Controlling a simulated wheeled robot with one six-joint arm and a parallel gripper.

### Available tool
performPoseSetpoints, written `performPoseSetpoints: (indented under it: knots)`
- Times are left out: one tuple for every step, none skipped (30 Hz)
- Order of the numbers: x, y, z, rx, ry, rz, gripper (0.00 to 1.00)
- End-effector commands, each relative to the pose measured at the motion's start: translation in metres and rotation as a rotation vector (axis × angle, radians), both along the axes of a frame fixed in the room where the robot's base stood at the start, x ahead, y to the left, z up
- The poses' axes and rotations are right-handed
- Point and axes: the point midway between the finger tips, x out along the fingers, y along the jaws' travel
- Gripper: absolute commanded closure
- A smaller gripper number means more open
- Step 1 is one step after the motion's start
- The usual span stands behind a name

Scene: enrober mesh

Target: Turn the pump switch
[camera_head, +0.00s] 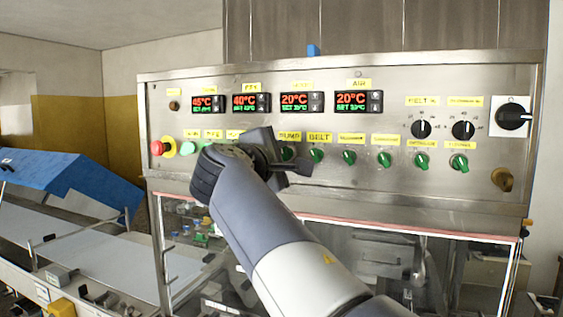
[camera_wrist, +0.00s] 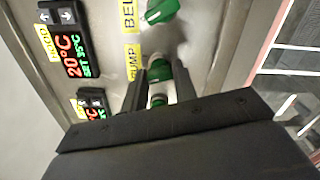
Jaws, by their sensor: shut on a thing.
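The pump switch is a green knob on the steel control panel (camera_head: 440,200), under the yellow PUMP label (camera_head: 290,136). In the head view, a little of the pump switch (camera_head: 287,153) shows beside my dark gripper (camera_head: 282,157). In the wrist view, the pump switch (camera_wrist: 159,72) sits between the two dark fingers of my gripper (camera_wrist: 161,84), which is shut on it. The PUMP label (camera_wrist: 133,62) is beside the knob there. The fingers and gripper body hide part of the knob, so its exact angle is hard to tell.
The green BELT switch (camera_head: 316,155) is close beside the pump switch, with more green knobs to the right. A red emergency button (camera_head: 157,148) is at the panel's left. Temperature displays (camera_head: 301,102) are above. A clear-fronted enclosure with a red edge (camera_head: 400,228) lies below.

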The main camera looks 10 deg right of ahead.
Motion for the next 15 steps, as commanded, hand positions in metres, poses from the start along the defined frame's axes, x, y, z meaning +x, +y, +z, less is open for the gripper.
performPoseSetpoints:
  knots:
    - [0.0002, 0.0001, -0.0041, 0.032, -0.024, 0.0, 0.95]
    - [0.0003, 0.0001, -0.0043, 0.054, -0.039, 0.0, 0.95]
    - [0.0003, 0.0001, -0.0043, 0.084, -0.061, 0.0, 0.95]
    - [0.0003, 0.0001, -0.0045, 0.108, -0.078, 0.0, 0.95]
    - [0.0003, 0.0001, -0.0046, 0.13, -0.095, 0.0, 0.95]
    - [0.0003, 0.0001, -0.0044, 0.161, -0.117, 0.0, 0.95]
    - [0.0003, 0.0, -0.0045, 0.184, -0.134, 0.0, 0.95]
    - [0.0002, 0.0, -0.0047, 0.209, -0.15, 0.0, 0.95]
    - [0.0001, 0.0, -0.0045, 0.24, -0.173, 0.0, 0.95]
    - [0.0001, 0.0, -0.0044, 0.263, -0.19, 0.0, 0.95]
    - [0.0001, -0.0001, -0.0045, 0.286, -0.207, -0.001, 0.95]
    - [0.0001, -0.0001, -0.0043, 0.316, -0.229, -0.001, 0.95]
    - [0.0, -0.0001, -0.0041, 0.338, -0.246, -0.001, 0.95]
    - [0.0001, -0.0001, -0.0042, 0.359, -0.261, -0.001, 0.95]
    - [0.0002, -0.0001, -0.0042, 0.389, -0.282, -0.001, 0.95]
